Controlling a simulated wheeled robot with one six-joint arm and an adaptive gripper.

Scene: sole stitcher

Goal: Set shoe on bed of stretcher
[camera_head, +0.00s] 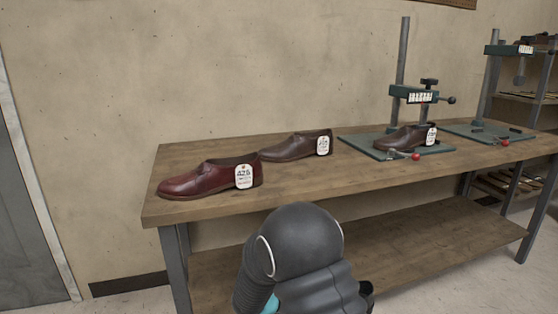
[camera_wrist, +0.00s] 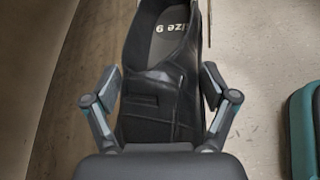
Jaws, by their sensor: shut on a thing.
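A black shoe (camera_wrist: 155,105) with "size 9" printed on its insole is between the fingers of my gripper (camera_wrist: 160,78) in the wrist view. My gripper is shut on it. The head view shows my arm at the bottom centre, but hides the gripper and this shoe. A dark brown shoe (camera_head: 408,137) with a white tag sits on the green bed of the nearer stretcher (camera_head: 367,142). The farther stretcher (camera_head: 490,131) at the right has a bed with no shoe visible on it.
A red-brown tagged shoe (camera_head: 207,180) and a brown tagged shoe (camera_head: 294,147) stand on the left part of the wooden bench (camera_head: 360,182). The bench has a lower shelf (camera_head: 420,245). Shelving (camera_head: 543,90) stands at the far right. The bench front is clear.

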